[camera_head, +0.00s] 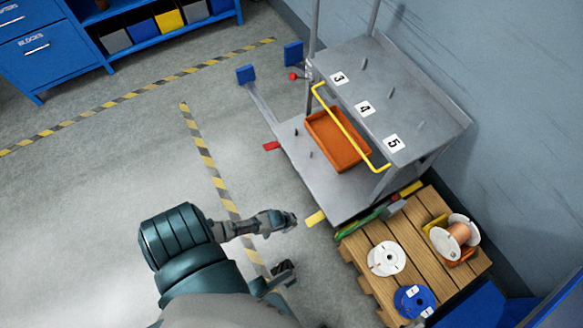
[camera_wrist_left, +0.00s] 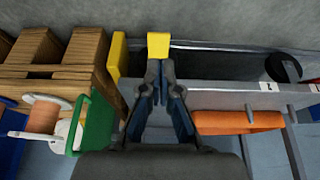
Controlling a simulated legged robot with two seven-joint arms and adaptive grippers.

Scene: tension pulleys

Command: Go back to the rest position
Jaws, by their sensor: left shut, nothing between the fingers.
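My left gripper (camera_head: 288,221) reaches out from the lower left in the head view. Its tip is just left of a yellow tab (camera_head: 316,218) at the front corner of the grey metal stand (camera_head: 345,205), with a small gap between them. In the left wrist view my left gripper (camera_wrist_left: 161,66) has its fingertips together with nothing held. The yellow tab (camera_wrist_left: 159,46) shows just beyond the tips.
A wooden pallet (camera_head: 433,205) holds several spools, among them a white one (camera_head: 386,259) and a blue one (camera_head: 414,301). The stand carries an orange tray (camera_head: 338,140) and a yellow rail (camera_head: 349,124). Open floor (camera_head: 80,215) lies to the left.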

